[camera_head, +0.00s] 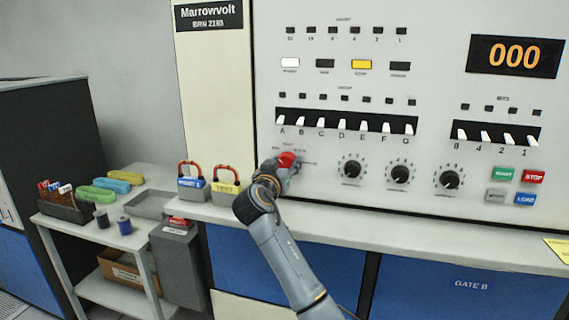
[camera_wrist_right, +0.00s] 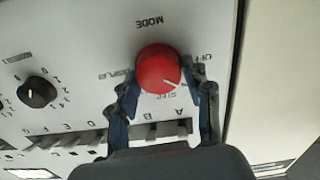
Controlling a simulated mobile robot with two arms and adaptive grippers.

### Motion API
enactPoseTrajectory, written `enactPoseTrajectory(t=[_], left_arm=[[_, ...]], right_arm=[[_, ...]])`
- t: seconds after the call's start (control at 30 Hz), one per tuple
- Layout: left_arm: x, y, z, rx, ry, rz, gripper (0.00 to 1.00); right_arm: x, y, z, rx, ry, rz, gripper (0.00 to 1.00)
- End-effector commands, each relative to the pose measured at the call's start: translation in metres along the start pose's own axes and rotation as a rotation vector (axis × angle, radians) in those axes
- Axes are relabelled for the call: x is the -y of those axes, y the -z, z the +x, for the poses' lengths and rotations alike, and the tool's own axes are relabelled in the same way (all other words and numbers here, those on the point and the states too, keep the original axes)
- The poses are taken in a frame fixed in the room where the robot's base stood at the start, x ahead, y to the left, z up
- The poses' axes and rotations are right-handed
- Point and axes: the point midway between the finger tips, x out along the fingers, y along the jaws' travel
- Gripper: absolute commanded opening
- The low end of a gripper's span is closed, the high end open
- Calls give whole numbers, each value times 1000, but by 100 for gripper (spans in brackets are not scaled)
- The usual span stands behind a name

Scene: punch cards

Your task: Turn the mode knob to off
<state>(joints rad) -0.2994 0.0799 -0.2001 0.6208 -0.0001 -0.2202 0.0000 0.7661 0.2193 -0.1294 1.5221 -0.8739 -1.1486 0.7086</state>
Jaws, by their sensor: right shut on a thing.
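The red mode knob (camera_head: 287,160) sits on the white panel under the left end of the lettered switch row. In the right wrist view the knob (camera_wrist_right: 158,70) lies between the fingers, with the upside-down word MODE above it and OFF beside its upper right. A white mark on the knob points to the lower right in that view, not straight at OFF. My right gripper (camera_head: 282,167) is shut on the knob, one finger at each side. It hides part of the small lettering around the knob. My left gripper is not in view.
Black dials (camera_head: 400,175) stand right of the knob. White lettered switches (camera_head: 342,124) are just above it. Padlock-like blocks (camera_head: 225,190) stand on the ledge at left. A side table (camera_head: 140,240) holds a card box and spools. The ledge right of my arm is mostly clear.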

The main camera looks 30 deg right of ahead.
Motion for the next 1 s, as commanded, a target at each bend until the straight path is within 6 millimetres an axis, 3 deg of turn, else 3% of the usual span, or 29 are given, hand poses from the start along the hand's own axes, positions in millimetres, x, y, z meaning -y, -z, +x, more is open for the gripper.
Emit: enactPoseTrajectory(t=[0.6, 1.0], left_arm=[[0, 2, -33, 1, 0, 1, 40], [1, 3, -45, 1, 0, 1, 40]], right_arm=[[3, 2, 0, 1, 1, -492, 18], [4, 0, 0, 0, 0, -677, 18]])
